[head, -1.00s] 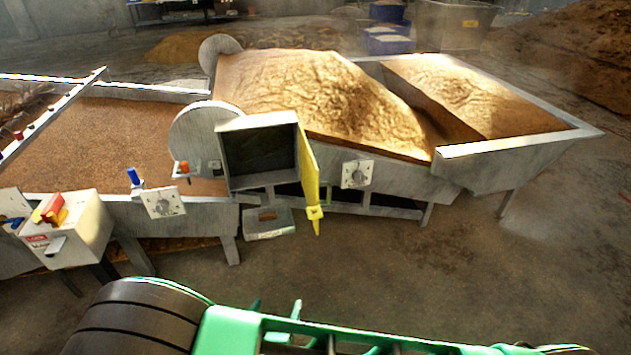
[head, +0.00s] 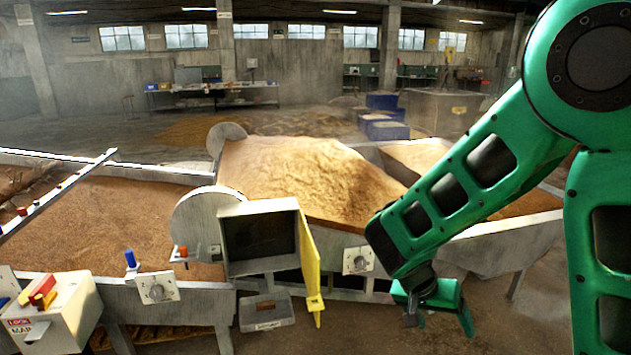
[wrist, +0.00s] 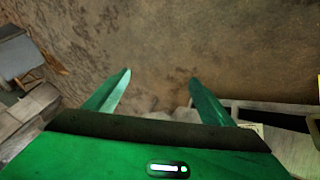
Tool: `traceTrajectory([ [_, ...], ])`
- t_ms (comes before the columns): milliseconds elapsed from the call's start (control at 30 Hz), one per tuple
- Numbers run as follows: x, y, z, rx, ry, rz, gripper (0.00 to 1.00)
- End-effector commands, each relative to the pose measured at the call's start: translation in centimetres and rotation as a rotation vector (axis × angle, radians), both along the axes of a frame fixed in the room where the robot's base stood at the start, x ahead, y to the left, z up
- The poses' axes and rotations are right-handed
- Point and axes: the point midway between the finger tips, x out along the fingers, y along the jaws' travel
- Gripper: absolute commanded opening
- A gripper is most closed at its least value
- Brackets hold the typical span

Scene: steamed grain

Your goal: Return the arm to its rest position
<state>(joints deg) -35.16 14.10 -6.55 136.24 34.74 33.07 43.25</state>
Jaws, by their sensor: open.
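My arm is green and comes down from the upper right of the head view, bent at a high joint. My gripper (head: 440,312) hangs at its lower end, right of the yellow door of a grey box and in front of the metal trough. In the wrist view my gripper (wrist: 160,92) shows two green fingers spread apart with nothing between them. Bare brown floor lies beyond the fingertips.
The open grey box (head: 262,238) has a yellow door (head: 310,265) swung out to the right. A grain-filled trough (head: 295,185) stands behind it. A control box (head: 50,315) with a red and yellow switch is at lower left. Blue crates (head: 385,125) stand farther back.

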Motion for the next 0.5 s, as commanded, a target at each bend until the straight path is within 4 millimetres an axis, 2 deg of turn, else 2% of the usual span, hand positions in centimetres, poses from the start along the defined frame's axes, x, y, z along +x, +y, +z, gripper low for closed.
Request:
traceTrajectory([
  [33, -0.9, -1.9, 1.1, 0.032, 0.019, -0.029, 0.76],
  [200, -4.6, -6.6, 3.8, 0.138, 0.094, -0.068, 0.76],
  [300, -7.2, -8.8, 5.2, 0.204, 0.125, -0.081, 0.76],
  [500, -12.7, -11.9, 7.8, 0.340, 0.156, -0.078, 0.76],
])
